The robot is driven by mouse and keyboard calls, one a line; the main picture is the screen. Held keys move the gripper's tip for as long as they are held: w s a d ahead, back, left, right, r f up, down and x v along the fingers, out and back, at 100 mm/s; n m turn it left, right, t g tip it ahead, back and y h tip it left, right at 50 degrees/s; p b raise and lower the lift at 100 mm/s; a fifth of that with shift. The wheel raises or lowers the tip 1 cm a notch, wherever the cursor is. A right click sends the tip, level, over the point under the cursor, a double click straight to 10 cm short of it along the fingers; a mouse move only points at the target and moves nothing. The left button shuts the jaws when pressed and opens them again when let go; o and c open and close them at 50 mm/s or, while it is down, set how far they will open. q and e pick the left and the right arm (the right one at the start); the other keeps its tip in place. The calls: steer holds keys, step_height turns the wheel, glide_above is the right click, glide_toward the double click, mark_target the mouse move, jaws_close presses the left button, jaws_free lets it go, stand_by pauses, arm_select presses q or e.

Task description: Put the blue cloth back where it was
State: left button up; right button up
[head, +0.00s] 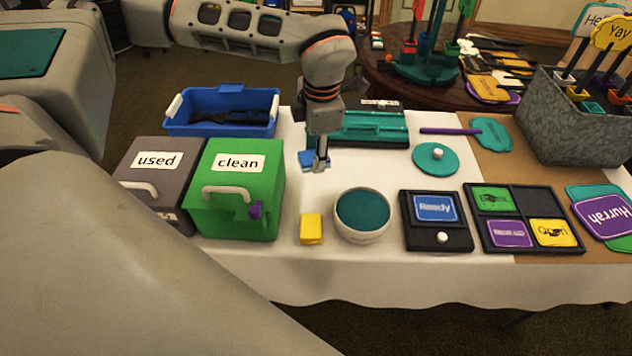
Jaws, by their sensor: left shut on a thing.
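My left gripper (317,163) points down over the white table, to the right of the green box. It is shut on a small blue cloth (307,159), which shows at its fingertips. The cloth appears to be held above the tabletop; the exact gap is hard to tell. The green box (265,205) labelled "clean" and the grey box (150,170) labelled "used" stand side by side at the left. Both have closed lids with white handles. A yellow folded cloth (311,229) lies on the table in front of the gripper. My right gripper is not in view.
A round pot (362,216) with a teal top stands right of the yellow cloth. A black stand (436,240) and a card tray (520,247) lie further right. A blue crate (200,103) and a teal case (375,135) are behind. A grey bin (590,130) stands back right.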

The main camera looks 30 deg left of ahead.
arm_select(q)
glide_above(315, 191)
step_height(315, 191, down, 4)
steer(key=shift+s+d+f, duration=0.15)
steer(key=shift+f, duration=0.05)
step_height(315, 191, down, 6)
steer(key=shift+r+b, duration=0.2)
steer(key=shift+b, duration=0.55)
steer(key=shift+f, duration=0.1)
steer(key=o, duration=1.1)
steer(key=shift+c, duration=0.2)
steer(key=o, duration=0.4)
